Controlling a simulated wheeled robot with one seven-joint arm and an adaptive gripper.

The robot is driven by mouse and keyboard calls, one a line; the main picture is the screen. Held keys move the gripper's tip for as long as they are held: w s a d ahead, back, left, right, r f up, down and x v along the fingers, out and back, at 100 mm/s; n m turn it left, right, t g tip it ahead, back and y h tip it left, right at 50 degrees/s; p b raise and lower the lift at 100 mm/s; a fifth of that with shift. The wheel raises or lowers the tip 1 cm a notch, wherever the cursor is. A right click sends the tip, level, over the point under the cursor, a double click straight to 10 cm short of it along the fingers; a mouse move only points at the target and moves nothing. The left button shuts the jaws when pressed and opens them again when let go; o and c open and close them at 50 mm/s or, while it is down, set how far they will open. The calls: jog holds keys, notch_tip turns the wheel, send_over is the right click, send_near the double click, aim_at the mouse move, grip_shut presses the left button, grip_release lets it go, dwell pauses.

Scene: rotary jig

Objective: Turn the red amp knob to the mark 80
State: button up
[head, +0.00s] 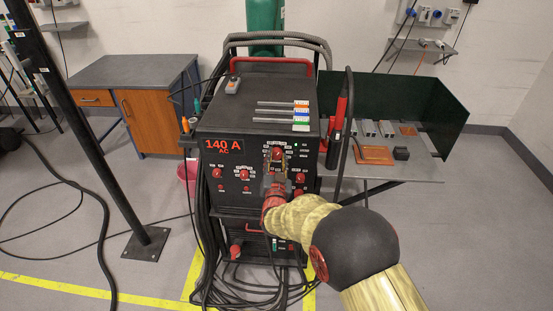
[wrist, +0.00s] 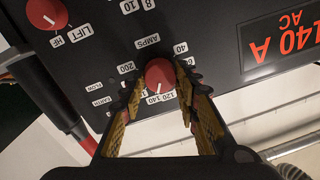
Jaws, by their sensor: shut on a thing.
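The red amp knob (wrist: 160,74) sits on the dark front panel of the welding machine, next to the label AMPS. It also shows in the head view (head: 278,153), just beyond my fingers. The wrist view is turned upside down. My gripper (wrist: 163,82) has one fingertip on each side of the knob and is shut on it. The knob's white pointer line faces the marks 120 and 140, nearest 140. The marks 40 and 200 are readable too; the mark 80 cannot be made out near the right finger. The display (head: 223,145) reads 140 A AC.
Another red knob (wrist: 47,14), near the labels LIFT and HF, stands close by on the panel. More red knobs (head: 244,174) lie lower on it. Cables hang at the machine's left side. A red-and-black torch (head: 339,120) stands at its right, beside a side table (head: 410,170).

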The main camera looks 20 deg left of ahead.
jog(key=c, duration=0.4)
jog(key=shift+n, duration=0.3)
jog(key=n+p, duration=0.2)
jog(key=n, duration=0.2)
jog(key=shift+r, duration=0.15)
jog(key=n+p, duration=0.2)
jog(key=n, duration=0.2)
jog(key=shift+a+n+p, duration=0.15)
jog(key=shift+n+p, duration=0.15)
jog(key=shift+p, duration=0.05)
jog(key=n+p, duration=0.2)
jog(key=n, duration=0.2)
jog(key=shift+g+h, duration=0.3)
jog(key=shift+h, duration=0.1)
jog(key=shift+a+n+p, duration=0.15)
jog(key=shift+n+p, duration=1.1)
jog(key=shift+n, duration=0.65)
